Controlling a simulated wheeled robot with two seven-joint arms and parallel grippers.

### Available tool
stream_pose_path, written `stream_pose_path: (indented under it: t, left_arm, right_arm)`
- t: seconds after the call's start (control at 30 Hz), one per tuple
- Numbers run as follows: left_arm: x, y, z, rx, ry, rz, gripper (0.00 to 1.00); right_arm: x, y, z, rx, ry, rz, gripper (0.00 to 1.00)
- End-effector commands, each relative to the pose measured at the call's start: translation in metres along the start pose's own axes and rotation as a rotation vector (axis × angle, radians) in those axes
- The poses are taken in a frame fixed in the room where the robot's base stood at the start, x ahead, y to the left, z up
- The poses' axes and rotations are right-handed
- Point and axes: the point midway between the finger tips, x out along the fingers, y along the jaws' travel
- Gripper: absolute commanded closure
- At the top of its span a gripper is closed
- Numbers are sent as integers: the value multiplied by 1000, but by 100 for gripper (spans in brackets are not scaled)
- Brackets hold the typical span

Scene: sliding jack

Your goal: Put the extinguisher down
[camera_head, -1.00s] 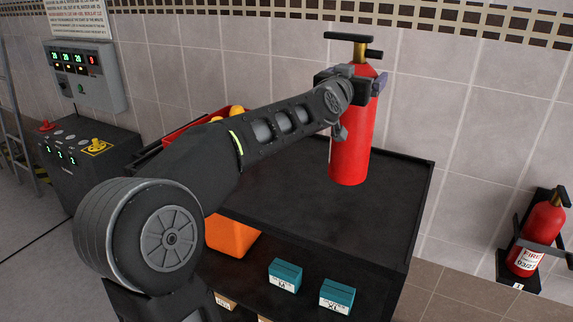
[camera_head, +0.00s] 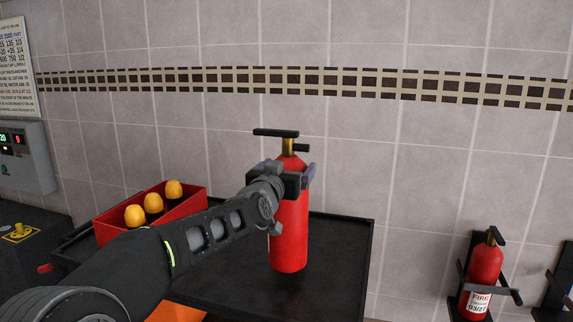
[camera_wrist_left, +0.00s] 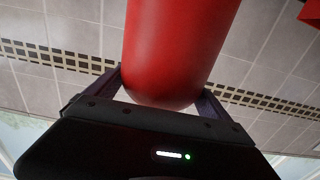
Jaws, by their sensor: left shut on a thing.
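A red extinguisher (camera_head: 289,235) with a black handle and brass neck is upright over the black cart top (camera_head: 335,245) in the head view. My left gripper (camera_head: 290,178) is shut around its upper body. I cannot tell for sure whether its base touches the cart top. In the left wrist view the red cylinder (camera_wrist_left: 178,50) fills the space between the two fingers. My right gripper is in neither view.
A red bin (camera_head: 180,222) with several yellow-topped items stands at the cart's back left. Another extinguisher (camera_head: 483,275) sits in a wall bracket at right. A control box (camera_head: 25,155) is on the left wall. The cart top's right side is clear.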

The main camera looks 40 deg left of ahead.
Motion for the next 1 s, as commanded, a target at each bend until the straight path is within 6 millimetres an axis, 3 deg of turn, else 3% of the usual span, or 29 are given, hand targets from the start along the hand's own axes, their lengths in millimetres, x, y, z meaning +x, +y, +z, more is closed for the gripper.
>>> stream_pose_path:
  t: [0.03,0.27,0.7,1.0]
  left_arm:
    - [-1,0,-12,0,24,-2,81]
    - [-1,0,-12,0,23,-2,81]
    - [-1,0,24,-1,22,-1,81]
    - [-1,0,26,0,24,-1,81]
  right_arm:
    - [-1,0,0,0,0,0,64]
    - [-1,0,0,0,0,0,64]
    - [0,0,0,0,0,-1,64]
    - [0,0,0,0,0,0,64]
